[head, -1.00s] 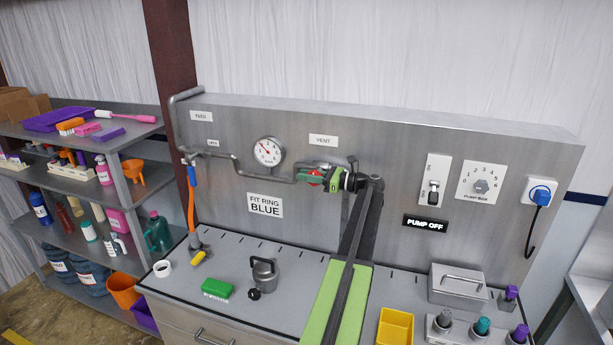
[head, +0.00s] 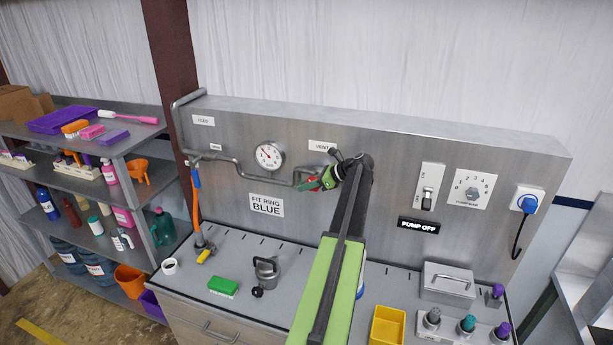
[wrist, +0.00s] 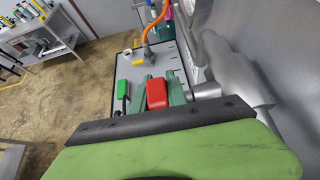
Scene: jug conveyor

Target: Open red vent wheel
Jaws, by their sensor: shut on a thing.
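The red vent wheel (head: 313,184) is on the pipe at the steel back panel, under the VENT label (head: 321,146). In the wrist view the red wheel (wrist: 156,94) sits between the two green fingers of my gripper (wrist: 157,95). My gripper (head: 316,182) is shut on it in the head view, with my arm reaching up from the front. My gripper covers part of the wheel, so its full outline is hidden.
A pressure gauge (head: 269,156) and a FIT RING BLUE sign (head: 266,205) are left of my arm. A metal pot (head: 266,271) and green sponge (head: 223,286) stand on the bench. A yellow bin (head: 388,326) and steel box (head: 447,283) are at right.

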